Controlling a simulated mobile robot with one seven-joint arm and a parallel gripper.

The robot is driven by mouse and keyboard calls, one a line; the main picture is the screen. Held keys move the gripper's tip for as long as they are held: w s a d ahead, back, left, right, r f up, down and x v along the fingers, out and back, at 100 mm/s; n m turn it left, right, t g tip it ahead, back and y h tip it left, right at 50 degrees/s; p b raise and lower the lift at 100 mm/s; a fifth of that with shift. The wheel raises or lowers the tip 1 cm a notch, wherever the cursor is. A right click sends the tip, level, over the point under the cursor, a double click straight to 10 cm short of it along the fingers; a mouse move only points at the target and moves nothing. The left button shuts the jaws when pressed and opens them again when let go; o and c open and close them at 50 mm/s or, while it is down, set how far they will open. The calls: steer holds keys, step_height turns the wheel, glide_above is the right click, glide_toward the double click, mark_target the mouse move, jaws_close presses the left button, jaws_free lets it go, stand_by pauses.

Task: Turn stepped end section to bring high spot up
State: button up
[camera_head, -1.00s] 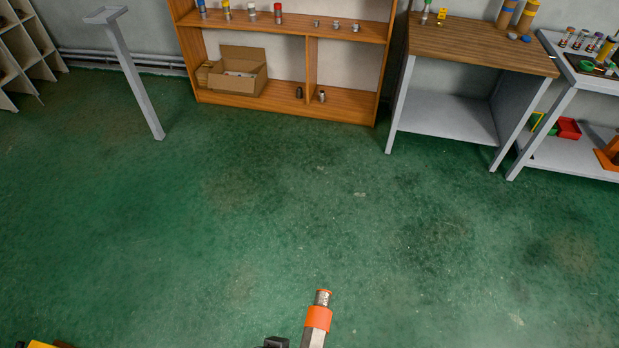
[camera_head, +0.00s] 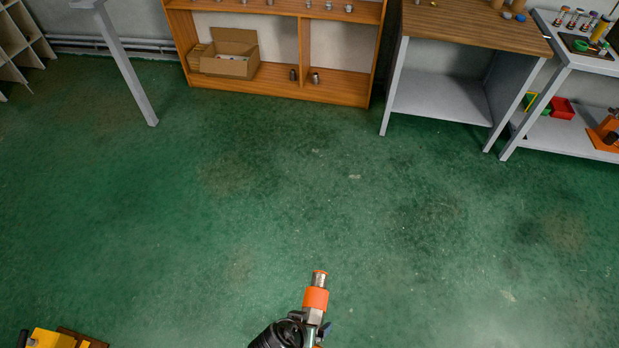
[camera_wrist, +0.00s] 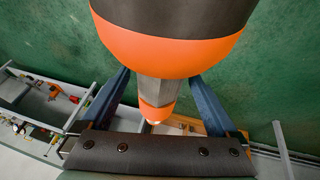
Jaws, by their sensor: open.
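The stepped end section shows at the bottom of the head view as a bare metal tip (camera_head: 319,279) beyond a wider orange band (camera_head: 316,299), with grey metal below. In the wrist view a large dark and orange rounded part (camera_wrist: 170,50) fills the top, with a grey faceted metal section (camera_wrist: 157,92) and a small orange end (camera_wrist: 157,112) beyond it. My gripper (camera_wrist: 160,80) is open, with one blue-grey finger on each side of the grey section. Whether the fingers touch it I cannot tell. In the head view my gripper (camera_head: 310,325) is by the section's lower part, partly cut off. The high spot cannot be made out.
A wooden shelf (camera_head: 345,87) with a cardboard box (camera_head: 230,58) and small metal parts stands at the back. A workbench (camera_head: 475,30) and a grey table (camera_head: 590,62) stand back right. A yellow object (camera_head: 50,338) is at bottom left. The green floor (camera_head: 200,210) between is clear.

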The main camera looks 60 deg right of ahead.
steer(key=shift+d+f, duration=0.2)
steer(key=shift+f, duration=0.2)
steer(key=c, duration=1.4)
